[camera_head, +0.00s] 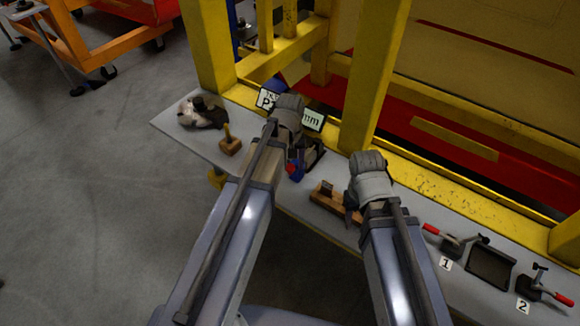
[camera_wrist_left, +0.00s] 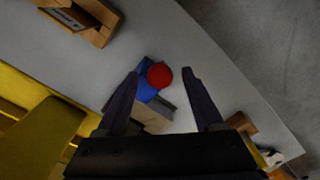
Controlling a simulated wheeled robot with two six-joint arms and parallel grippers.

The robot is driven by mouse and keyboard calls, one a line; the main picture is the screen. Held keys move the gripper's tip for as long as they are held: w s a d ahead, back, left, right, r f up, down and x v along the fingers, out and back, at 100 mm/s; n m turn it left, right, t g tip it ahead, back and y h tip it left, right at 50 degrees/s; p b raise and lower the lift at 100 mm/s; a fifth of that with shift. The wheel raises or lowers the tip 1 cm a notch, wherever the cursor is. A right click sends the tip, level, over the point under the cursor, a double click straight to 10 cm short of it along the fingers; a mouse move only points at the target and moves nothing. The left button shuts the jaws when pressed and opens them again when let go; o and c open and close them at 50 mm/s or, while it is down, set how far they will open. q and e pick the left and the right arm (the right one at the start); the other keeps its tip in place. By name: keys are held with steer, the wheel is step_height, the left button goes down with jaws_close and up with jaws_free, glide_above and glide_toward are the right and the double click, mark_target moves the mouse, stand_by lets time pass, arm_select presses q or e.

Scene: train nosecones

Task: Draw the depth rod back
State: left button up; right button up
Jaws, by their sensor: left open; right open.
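A small blue piece with a red round knob (camera_wrist_left: 160,76) sits on the grey bench, seen between my left fingers. It also shows in the head view as a blue and red piece (camera_head: 293,171). I cannot make out a separate rod on it. My left gripper (camera_wrist_left: 163,73) is open, its two dark fingers on either side of the knob with gaps. In the head view its fingers are mostly hidden under the wrist. My right gripper (camera_head: 357,205) is open above the bench by a wooden block tool (camera_head: 328,198); the wrist hides most of its fingers.
The grey bench (camera_head: 165,120) runs along a yellow frame (camera_head: 370,90). A sign with letters (camera_head: 267,99), an "mm" plate (camera_head: 314,120), a wooden block with a peg (camera_head: 229,143), a rag (camera_head: 203,112) and red-handled clamps (camera_head: 453,240) lie along it.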

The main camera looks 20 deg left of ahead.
arm_select(q)
jaws_close()
stand_by(0.5)
stand_by(0.8)
